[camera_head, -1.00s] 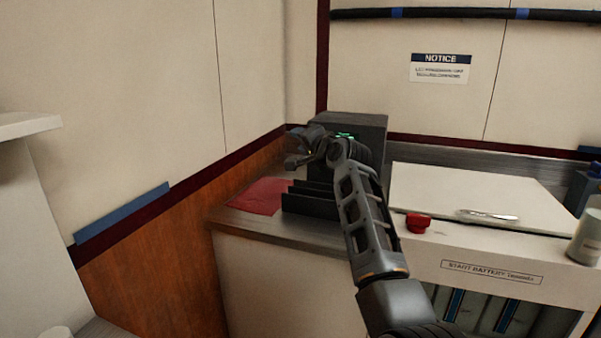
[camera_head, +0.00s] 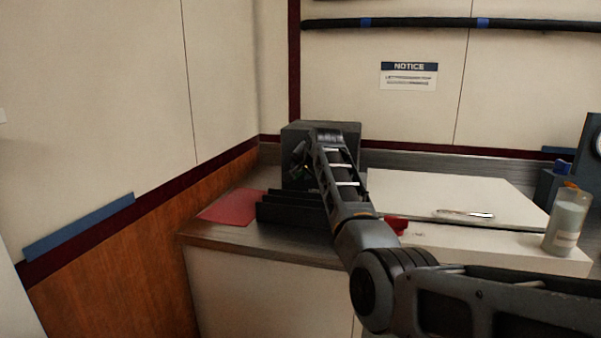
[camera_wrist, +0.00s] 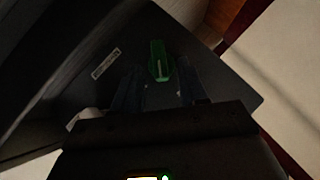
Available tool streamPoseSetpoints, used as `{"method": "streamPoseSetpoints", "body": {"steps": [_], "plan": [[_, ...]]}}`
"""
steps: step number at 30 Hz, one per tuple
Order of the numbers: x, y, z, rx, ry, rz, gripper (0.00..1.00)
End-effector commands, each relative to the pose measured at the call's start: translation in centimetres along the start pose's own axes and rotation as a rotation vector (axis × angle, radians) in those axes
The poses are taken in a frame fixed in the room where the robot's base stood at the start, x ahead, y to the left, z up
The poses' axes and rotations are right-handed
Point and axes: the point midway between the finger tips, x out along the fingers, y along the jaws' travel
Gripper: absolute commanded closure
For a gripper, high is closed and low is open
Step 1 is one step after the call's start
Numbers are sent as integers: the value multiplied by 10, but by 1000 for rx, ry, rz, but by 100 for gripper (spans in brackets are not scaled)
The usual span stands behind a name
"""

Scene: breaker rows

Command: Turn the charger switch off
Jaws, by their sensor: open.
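The charger is a dark grey box (camera_head: 291,135) standing on the counter against the back corner. Its front is mostly hidden by my arm in the head view. In the wrist view, a green switch handle (camera_wrist: 159,61) sits on a dark panel (camera_wrist: 105,40) beside a small white label. My gripper (camera_wrist: 160,85) is open, with one finger on each side of the handle's near end in the picture. I cannot tell whether the fingers touch it. In the head view my gripper (camera_head: 303,160) is at the charger's front, largely hidden by my wrist.
A black slotted rack (camera_head: 285,212) stands in front of the charger, with a red mat (camera_head: 232,206) to its left. A red knob (camera_head: 397,224) lies partly behind my arm. A pale board (camera_head: 430,190) carries a metal tool (camera_head: 465,213). A bottle (camera_head: 567,220) stands at right.

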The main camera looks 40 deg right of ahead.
Motion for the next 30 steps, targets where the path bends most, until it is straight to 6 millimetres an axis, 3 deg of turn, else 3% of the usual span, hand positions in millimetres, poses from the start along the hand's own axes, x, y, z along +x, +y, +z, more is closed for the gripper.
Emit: {"method": "streamPoseSetpoints", "body": {"steps": [6, 17, 28, 30], "plan": [[14, 0, 0, 0, 0, 0, 57], [17, -1, 0, 0, 1, -1, 57], [17, 0, 0, -1, 0, -1, 92], [17, 0, 0, -1, 0, -1, 93]]}}
